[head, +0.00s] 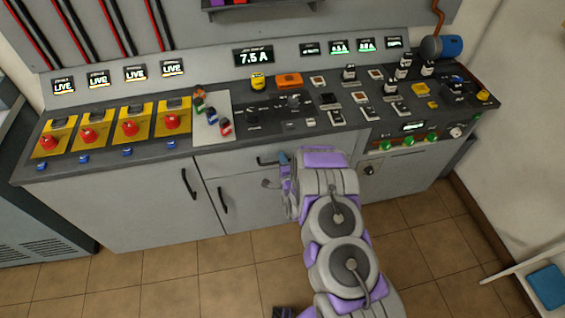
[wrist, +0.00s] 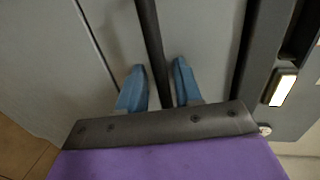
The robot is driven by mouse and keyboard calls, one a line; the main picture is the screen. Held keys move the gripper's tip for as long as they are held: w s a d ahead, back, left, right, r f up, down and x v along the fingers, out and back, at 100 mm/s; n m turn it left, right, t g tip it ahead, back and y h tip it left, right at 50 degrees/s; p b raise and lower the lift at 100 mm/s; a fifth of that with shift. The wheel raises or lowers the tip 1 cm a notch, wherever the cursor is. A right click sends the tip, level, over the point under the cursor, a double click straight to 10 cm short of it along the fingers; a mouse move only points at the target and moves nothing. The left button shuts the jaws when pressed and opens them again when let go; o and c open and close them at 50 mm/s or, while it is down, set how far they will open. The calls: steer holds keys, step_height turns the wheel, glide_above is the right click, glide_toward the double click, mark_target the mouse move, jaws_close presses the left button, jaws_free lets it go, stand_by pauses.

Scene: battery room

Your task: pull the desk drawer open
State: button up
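The desk drawer (head: 228,162) is a grey front panel under the console top, and it looks flush with the cabinet. Its dark bar handle (head: 264,162) shows just left of my gripper (head: 283,160) in the head view. In the wrist view, the handle (wrist: 150,35) runs between the two blue fingers of my gripper (wrist: 158,78). A small gap shows on each side of the bar, so the fingers look open around it. My arm hides the right part of the drawer in the head view.
Cabinet doors with dark handles (head: 189,183) are below and left of the drawer. The console top (head: 330,115) carries red knobs, switches and small blocks. A green-knobbed panel (head: 410,140) is to the right. Tiled floor (head: 200,270) is clear in front.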

steer(key=shift+w, duration=0.1)
steer(key=shift+c, duration=0.4)
jaws_close()
